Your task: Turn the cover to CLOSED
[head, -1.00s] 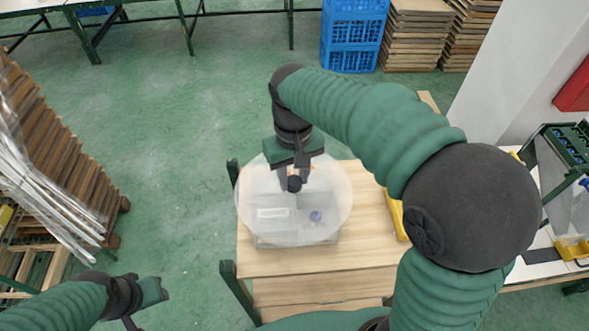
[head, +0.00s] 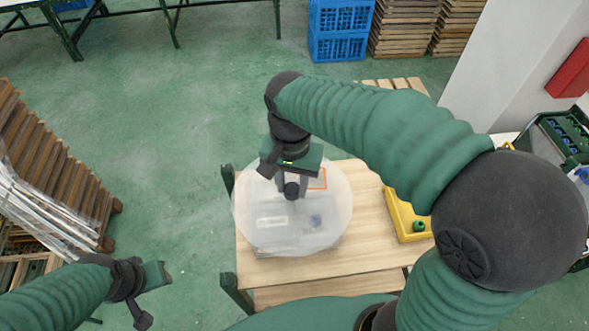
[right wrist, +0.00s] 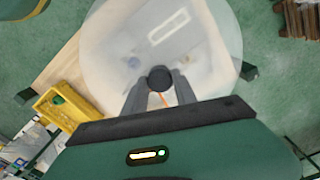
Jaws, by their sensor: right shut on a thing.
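The cover (head: 335,215) is a round, milky, see-through disc with a dark knob at its middle. It lies over a grey box (head: 265,246) on the wooden table, and the box shows blurred through it. My right gripper (head: 291,188) comes from above and is shut on the knob (right wrist: 160,78). In the right wrist view the cover (right wrist: 110,40) fills the upper middle, with a pale rectangular outline and a dark round spot showing through. An orange outline (head: 318,180) shows right of the fingers; no writing is readable. My left gripper (head: 148,295) hangs low at the left, away from the table.
A yellow tray (head: 402,212) with a green round piece stands right of the cover on the table (head: 365,245). Stacked wooden slats (head: 50,170) stand at left. Blue crates (head: 338,30) stand at the back. Green floor lies open left of the table.

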